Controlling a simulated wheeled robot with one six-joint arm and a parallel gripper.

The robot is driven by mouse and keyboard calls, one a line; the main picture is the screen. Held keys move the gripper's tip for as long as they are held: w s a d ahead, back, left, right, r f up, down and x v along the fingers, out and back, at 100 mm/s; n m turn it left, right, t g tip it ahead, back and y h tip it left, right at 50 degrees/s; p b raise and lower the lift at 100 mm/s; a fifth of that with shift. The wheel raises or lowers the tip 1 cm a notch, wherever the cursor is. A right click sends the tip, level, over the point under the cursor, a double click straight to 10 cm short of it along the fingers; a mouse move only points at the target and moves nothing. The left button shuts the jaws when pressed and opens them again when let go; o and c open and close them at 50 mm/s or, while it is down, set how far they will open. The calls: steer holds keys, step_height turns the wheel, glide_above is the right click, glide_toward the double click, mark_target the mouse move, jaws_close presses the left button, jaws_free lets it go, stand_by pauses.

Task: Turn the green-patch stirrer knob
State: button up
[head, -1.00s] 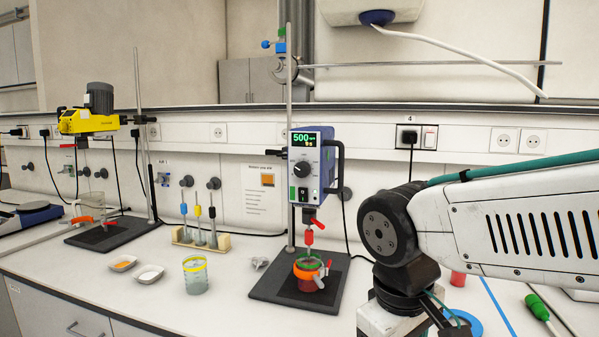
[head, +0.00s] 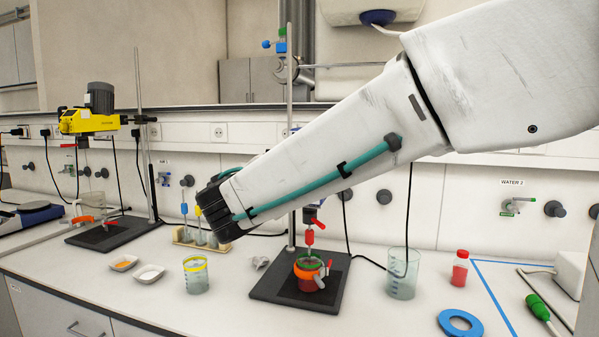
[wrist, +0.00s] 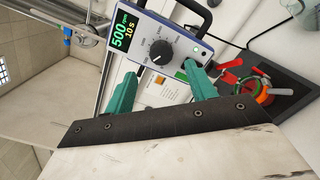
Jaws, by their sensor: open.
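The stirrer's blue-and-white control box (wrist: 150,40) shows in the wrist view, tilted by the camera's roll. Its display (wrist: 124,32) reads 500 rpm and 10 s. Nothing is between the fingers, and contact with the knob does not show. In the head view my arm hides the box, knob and gripper.
The stirrer's vessel with an orange clamp (head: 309,273) stands on a dark base plate (head: 268,289). A yellow stirrer (head: 90,121) is at the left. A yellow-rimmed beaker (head: 195,275), clear beaker (head: 403,275), red bottle (head: 460,268) and blue ring (head: 460,322) stand on the bench.

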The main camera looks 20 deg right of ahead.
steer(key=x, duration=0.6)
steer(key=shift+w+d, duration=0.2)
steer(key=shift+d, duration=0.05)
steer(key=c, duration=1)
steer(key=shift+n, duration=0.3)
steer(key=n, duration=1.1)
steer(key=shift+f+t, duration=0.1)
steer(key=shift+t, duration=0.2)
steer(key=shift+n, duration=0.4)
